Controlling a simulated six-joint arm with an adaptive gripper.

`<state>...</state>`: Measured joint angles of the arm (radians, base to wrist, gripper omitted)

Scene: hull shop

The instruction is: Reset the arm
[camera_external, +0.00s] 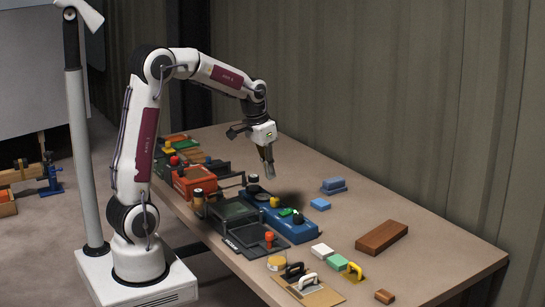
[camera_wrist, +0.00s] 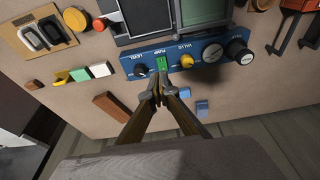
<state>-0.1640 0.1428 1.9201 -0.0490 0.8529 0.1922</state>
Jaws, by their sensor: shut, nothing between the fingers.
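My gripper (camera_external: 268,172) hangs fingers-down above the table (camera_external: 440,255), over the area behind a blue control panel (camera_external: 300,233). In the wrist view my gripper (camera_wrist: 158,90) has its fingertips together with nothing between them. The fingertips appear just below the green button (camera_wrist: 162,64) there, apparently apart from the panel.
A brown block (camera_external: 382,237), blue blocks (camera_external: 333,185), white and green blocks (camera_external: 322,250) and a tray with handles (camera_external: 308,290) lie on the table. A red box (camera_external: 194,181) stands at the left. A corrugated wall (camera_external: 400,100) rises behind. Table around the brown block is fairly clear.

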